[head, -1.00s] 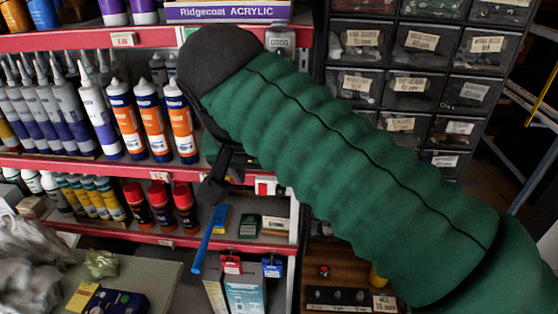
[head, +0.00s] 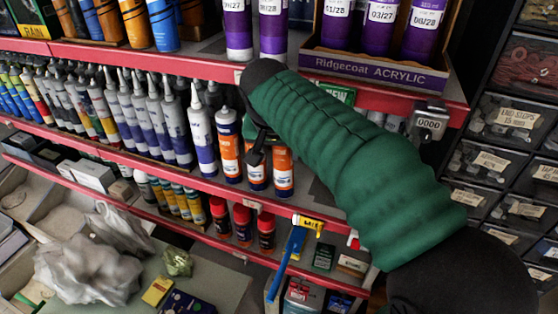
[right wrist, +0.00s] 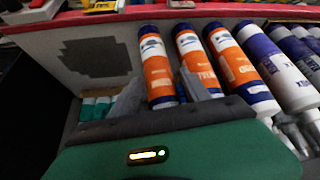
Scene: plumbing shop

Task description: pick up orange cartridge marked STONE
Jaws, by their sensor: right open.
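Three orange cartridges with white and blue bands stand upright on the middle shelf in the head view: a left one (head: 229,140), a middle one (head: 256,176) partly hidden by my gripper, and a right one (head: 283,170). My right gripper (head: 257,148) is in front of the middle and right ones. In the right wrist view the row appears inverted. There the open gripper (right wrist: 160,93) has its grey fingers either side of the leftmost orange cartridge (right wrist: 157,72), apart by a small gap; contact is unclear. The word STONE is not readable on any label. My left gripper is out of view.
White and purple cartridges (head: 202,138) crowd the shelf to the left. The red shelf edge (head: 170,178) runs below and purple cartridges (head: 333,22) stand above. Red-capped black cans (head: 243,222) are on the lower shelf. Drawer bins (head: 505,118) are at right.

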